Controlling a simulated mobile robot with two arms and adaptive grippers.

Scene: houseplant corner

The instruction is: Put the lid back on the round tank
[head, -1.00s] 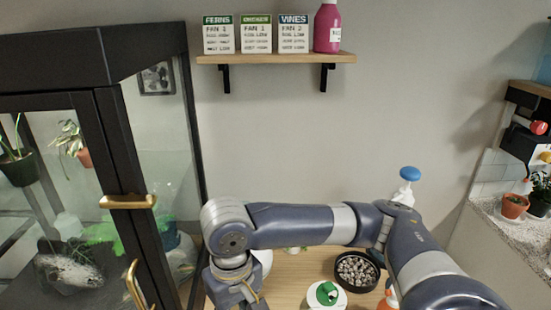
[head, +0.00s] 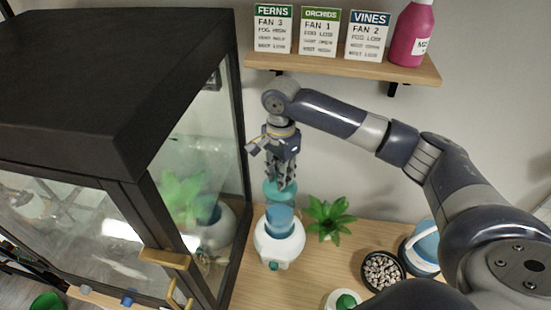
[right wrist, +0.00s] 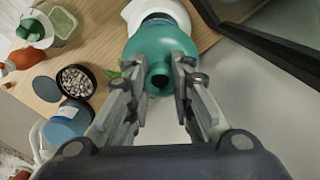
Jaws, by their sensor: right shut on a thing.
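The round tank (head: 280,220) is blue and sits in a rounded white base (head: 280,246) on the wooden table, beside the glass cabinet. My right gripper (head: 281,180) points down above it and is shut on the teal lid (head: 279,193). In the right wrist view the lid (right wrist: 158,45) lies between the fingers (right wrist: 160,85), its neck with a dark hole towards my palm. The white base (right wrist: 150,8) shows beyond it. The lid is directly over or at the tank's top; I cannot tell whether they touch. My left gripper is out of view.
The black-framed glass cabinet (head: 140,110) stands close on the left. A green plant (head: 328,214) is right of the tank, then a bowl of pebbles (head: 382,271) and a blue container with a white handle (head: 424,250). A shelf (head: 350,66) with signs hangs above.

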